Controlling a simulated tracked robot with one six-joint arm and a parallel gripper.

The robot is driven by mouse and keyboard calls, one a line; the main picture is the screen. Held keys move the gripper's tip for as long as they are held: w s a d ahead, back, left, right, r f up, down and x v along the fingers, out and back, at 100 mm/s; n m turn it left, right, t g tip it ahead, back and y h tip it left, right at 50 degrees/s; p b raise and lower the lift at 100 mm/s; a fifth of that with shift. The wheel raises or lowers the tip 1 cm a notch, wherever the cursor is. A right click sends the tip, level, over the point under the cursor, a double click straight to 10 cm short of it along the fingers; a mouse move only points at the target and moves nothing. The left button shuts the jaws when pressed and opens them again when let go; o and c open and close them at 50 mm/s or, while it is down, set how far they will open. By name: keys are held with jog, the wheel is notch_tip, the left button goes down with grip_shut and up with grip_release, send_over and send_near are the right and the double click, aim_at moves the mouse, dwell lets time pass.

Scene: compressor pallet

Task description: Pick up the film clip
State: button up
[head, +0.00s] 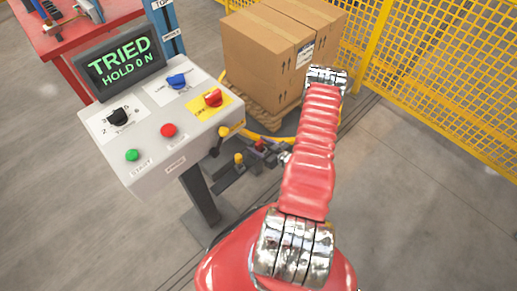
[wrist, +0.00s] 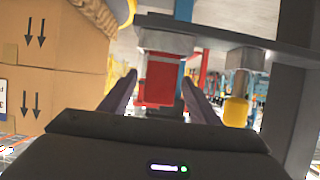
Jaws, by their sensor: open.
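A red block, which looks like the film clip (wrist: 160,80), is in the wrist view by a grey bar. My gripper (wrist: 159,82) is open, with one dark finger on each side of the red block in the picture. I cannot tell whether the fingers touch it or how deep it lies between them. In the head view a small red part (head: 259,144) shows low beside the pallet, partly hidden among dark parts. My red arm covers much of the area to its right, and my gripper is not clear there.
A yellow-ended part (wrist: 237,110) hangs close beside the red block. The wrist view is upside down, with cartons (wrist: 50,70) at its left. A control console (head: 165,125) reading "TRIED HOLD ON" stands left of my arm. Cartons (head: 270,55) sit on a pallet; yellow fencing (head: 440,70) is behind.

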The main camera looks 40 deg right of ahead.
dwell(0.3)
jog(key=c, duration=1.2)
jog(key=shift+o, duration=0.2)
jog(key=shift+r, duration=5)
